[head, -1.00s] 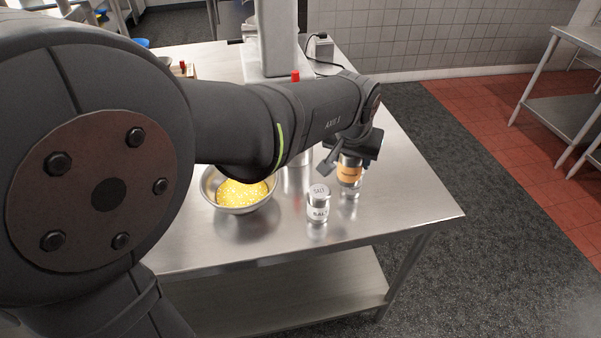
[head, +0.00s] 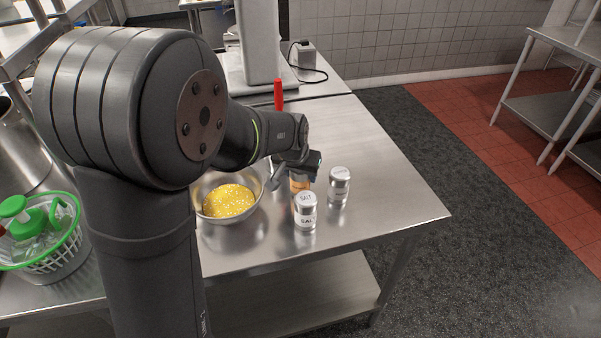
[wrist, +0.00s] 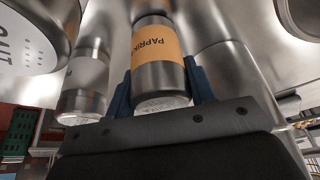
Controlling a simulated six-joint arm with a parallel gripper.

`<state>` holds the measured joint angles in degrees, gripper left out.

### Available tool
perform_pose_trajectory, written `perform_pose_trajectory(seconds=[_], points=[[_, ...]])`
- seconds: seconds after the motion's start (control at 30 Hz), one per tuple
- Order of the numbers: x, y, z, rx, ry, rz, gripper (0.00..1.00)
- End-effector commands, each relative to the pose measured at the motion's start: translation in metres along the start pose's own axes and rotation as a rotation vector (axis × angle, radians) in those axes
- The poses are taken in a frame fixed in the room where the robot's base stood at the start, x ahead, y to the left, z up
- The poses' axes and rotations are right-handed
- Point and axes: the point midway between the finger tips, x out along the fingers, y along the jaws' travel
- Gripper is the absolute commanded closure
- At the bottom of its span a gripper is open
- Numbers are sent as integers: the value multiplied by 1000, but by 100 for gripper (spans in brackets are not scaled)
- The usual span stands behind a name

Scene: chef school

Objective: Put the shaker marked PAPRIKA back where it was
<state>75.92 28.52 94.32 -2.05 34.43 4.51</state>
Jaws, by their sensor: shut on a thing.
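The PAPRIKA shaker, with an orange label and a metal cap, is between the blue fingers of my gripper (wrist: 158,95) in the wrist view, its label (wrist: 155,42) readable. In the head view my gripper (head: 300,168) is shut on the shaker (head: 298,185), just behind the SALT shaker (head: 305,213) and right of the bowl. The SALT shaker hides its lower part, so I cannot tell whether it touches the table. Another metal-capped shaker (head: 340,186) stands to the right, its label too small to read.
A metal bowl (head: 257,204) of yellow food stands left of the shakers. A red-topped thing (head: 278,95) is behind my arm. The steel table (head: 385,205) is clear to the right, up to its edge. A green-rimmed basket (head: 65,255) is at the left.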

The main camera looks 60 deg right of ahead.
Motion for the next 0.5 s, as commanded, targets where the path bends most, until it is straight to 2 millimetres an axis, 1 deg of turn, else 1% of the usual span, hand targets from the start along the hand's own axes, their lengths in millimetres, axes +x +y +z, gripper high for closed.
perform_pose_trajectory(seconds=[0.33, 0.37, 0.4, 0.47, 0.5], points=[[3, 0, 1, 0, 2, 0, 78], [4, 0, 2, 0, 1, 0, 48], [4, 0, 1, 0, 2, 0, 40], [4, 0, 1, 0, 2, 0, 29], [3, 0, 1, 0, 2, 0, 28]])
